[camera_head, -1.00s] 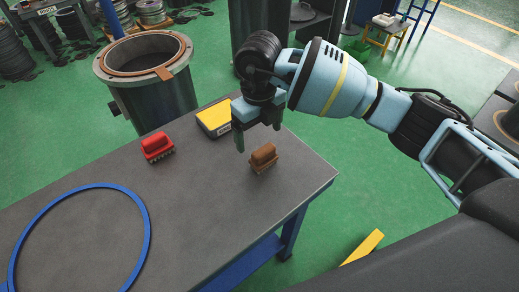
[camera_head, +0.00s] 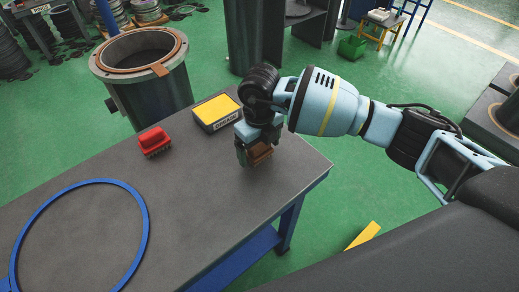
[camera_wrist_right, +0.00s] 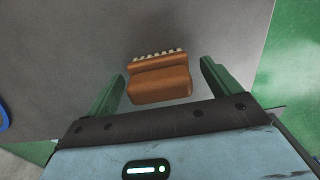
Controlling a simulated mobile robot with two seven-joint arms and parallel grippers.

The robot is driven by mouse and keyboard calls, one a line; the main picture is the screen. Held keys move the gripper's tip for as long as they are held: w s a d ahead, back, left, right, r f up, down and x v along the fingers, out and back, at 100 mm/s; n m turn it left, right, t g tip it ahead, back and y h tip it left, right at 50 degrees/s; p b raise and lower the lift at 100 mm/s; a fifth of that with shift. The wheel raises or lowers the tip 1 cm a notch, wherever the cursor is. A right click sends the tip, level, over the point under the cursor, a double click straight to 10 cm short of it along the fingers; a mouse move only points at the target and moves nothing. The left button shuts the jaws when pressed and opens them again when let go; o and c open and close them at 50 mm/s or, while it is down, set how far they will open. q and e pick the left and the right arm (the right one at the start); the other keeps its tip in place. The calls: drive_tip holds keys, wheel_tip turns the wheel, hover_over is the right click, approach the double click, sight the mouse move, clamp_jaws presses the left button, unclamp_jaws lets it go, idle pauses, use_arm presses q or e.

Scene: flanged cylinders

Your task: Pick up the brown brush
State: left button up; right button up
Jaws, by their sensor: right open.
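The brown brush (camera_head: 260,154) stands on the grey table (camera_head: 200,210) near its right end, partly hidden by my right gripper (camera_head: 256,158) in the head view. In the right wrist view the brown brush (camera_wrist_right: 159,78) lies between the two green fingers of my right gripper (camera_wrist_right: 160,82), with a row of pale bristle tufts along its far side. The fingers are open, one on each side of the brush, with a visible gap on both sides. My left gripper is not in view.
A red brush (camera_head: 154,141) and a yellow-topped box (camera_head: 217,111) stand on the table left of my right gripper. A blue ring (camera_head: 143,236) lies on the left part. A large metal drum (camera_head: 150,90) stands behind the table. The table's middle is clear.

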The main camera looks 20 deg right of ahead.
drive_tip(key=shift+f, duration=0.2)
drive_tip(key=c, duration=1.1)
drive_tip(key=shift+c, duration=0.2)
drive_tip(key=shift+r, duration=0.1)
drive_tip(key=shift+r, duration=0.4)
drive_tip(key=r, duration=0.2)
drive_tip(key=shift+w+a+r, duration=0.1)
drive_tip(key=shift+a+r, duration=0.15)
drive_tip(key=shift+r, duration=0.1)
drive_tip(key=w+a+b, duration=0.1)
drive_tip(key=a, duration=0.3)
drive_tip(key=w+a+b, duration=0.1)
drive_tip(key=w+a, duration=0.1)
drive_tip(key=a, duration=0.3)
drive_tip(key=w+a+r+b, duration=0.1)
drive_tip(key=w+a, duration=0.1)
drive_tip(key=a, duration=0.3)
drive_tip(key=shift+r, duration=0.1)
drive_tip(key=shift+w+a+r, duration=0.1)
drive_tip(key=shift+a, duration=0.2)
